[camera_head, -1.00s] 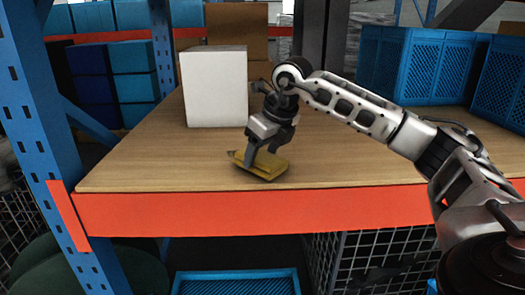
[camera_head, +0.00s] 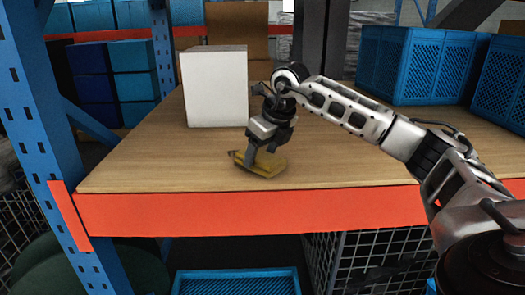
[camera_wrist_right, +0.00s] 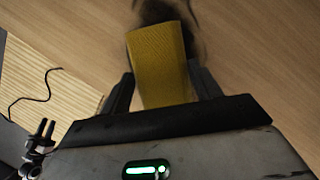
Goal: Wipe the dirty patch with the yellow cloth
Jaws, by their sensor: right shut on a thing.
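The yellow cloth (camera_head: 268,164) is a folded pad on the wooden shelf near its front edge. My right gripper (camera_head: 262,157) is shut on it from above; the cloth also shows between the fingers in the right wrist view (camera_wrist_right: 160,65). A dark smudged dirty patch (camera_wrist_right: 188,12) shows on the wood at and around the far end of the cloth in the right wrist view, and the cloth covers part of it. In the head view I cannot make the patch out. My left gripper is not in view.
A white box (camera_head: 214,87) stands on the shelf behind the gripper. Blue crates (camera_head: 405,65) stand at the back right. A blue rack post (camera_head: 50,130) rises at the left. The red-orange beam (camera_head: 250,212) edges the shelf. Bare wood lies left of the cloth.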

